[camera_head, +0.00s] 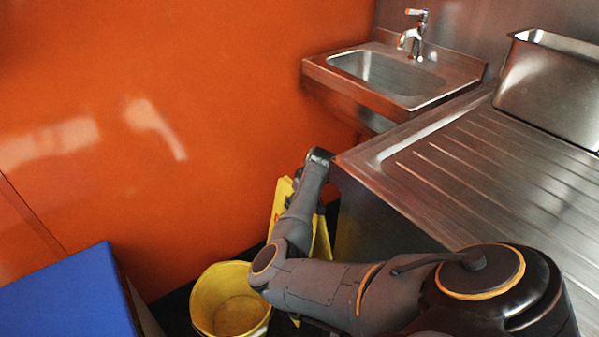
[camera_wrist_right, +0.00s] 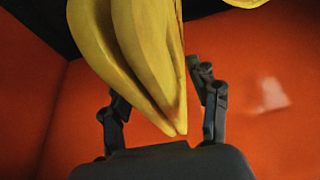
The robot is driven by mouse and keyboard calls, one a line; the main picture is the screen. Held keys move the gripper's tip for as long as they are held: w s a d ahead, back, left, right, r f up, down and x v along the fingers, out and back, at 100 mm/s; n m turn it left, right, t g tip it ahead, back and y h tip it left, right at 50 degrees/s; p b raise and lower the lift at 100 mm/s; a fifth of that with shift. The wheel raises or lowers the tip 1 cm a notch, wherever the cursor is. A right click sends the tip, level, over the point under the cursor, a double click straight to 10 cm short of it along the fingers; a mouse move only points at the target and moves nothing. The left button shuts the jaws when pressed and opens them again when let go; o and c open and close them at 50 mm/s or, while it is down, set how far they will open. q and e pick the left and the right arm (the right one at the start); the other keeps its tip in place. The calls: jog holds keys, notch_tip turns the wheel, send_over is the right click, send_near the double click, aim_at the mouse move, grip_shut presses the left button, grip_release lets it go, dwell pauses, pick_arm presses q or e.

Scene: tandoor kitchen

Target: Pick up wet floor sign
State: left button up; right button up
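The yellow wet floor sign (camera_head: 279,204) stands in the corner between the orange wall and the steel counter. My right arm hides much of it in the head view. In the right wrist view the sign (camera_wrist_right: 135,45) fills the upper middle, with its narrow end close to my palm. My right gripper (camera_wrist_right: 155,85) has one finger on either side of this end, spread apart; the sign partly hides the left finger's tip. I cannot tell whether either finger touches it. My left gripper is not in view.
A yellow bucket (camera_head: 229,302) stands on the dark floor just left of my right arm. A blue-topped box (camera_head: 70,297) is at lower left. The steel counter (camera_head: 480,175) and sink (camera_head: 385,78) bound the right side; the orange wall (camera_head: 150,130) closes the back.

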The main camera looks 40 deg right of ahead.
grip_shut()
jog(key=shift+r, duration=0.1)
jog(key=shift+w, duration=0.1)
